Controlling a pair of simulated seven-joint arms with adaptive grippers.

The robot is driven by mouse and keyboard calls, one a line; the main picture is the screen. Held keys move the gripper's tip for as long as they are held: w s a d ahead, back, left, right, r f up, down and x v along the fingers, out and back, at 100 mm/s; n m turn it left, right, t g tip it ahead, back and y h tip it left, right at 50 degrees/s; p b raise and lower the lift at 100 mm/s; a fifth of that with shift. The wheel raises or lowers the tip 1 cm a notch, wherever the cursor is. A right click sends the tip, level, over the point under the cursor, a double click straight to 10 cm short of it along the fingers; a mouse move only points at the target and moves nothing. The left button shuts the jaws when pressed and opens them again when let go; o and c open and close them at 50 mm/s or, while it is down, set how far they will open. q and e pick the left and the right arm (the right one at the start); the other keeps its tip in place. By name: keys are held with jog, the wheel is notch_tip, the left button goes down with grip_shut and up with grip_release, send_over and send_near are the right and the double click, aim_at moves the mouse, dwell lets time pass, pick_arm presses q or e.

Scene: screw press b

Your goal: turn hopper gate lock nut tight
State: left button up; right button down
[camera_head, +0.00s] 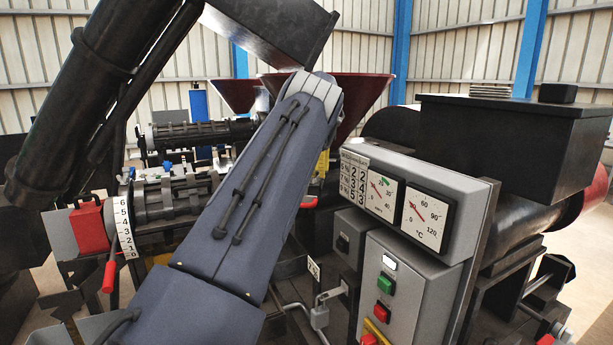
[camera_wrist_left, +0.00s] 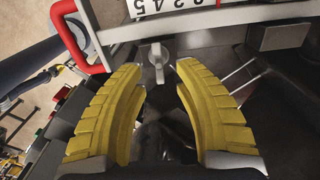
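The lock nut (camera_wrist_left: 155,57) is a small grey wing-shaped piece below a pale rail in the left wrist view. My left gripper (camera_wrist_left: 160,78) is open, with its two curved yellow fingers apart. The nut shows in line with the gap between the fingertips, and I see no finger touching it. In the head view only a sliver of yellow from my left gripper (camera_head: 322,164) shows behind my arm link, and the nut is hidden there. The red hopper (camera_head: 368,95) stands behind my arm. My right gripper is in neither view.
A red U-shaped handle (camera_wrist_left: 82,45) and a white number plate (camera_wrist_left: 180,14) lie close to the fingers. A control box (camera_head: 398,285) with buttons and a gauge panel (camera_head: 455,190) stand to the right. A red lever (camera_head: 109,272) sits at the left.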

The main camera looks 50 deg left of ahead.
pick_arm(q)
jog(key=shift+f, duration=0.75)
jog(key=shift+o, duration=0.2)
grip_shut()
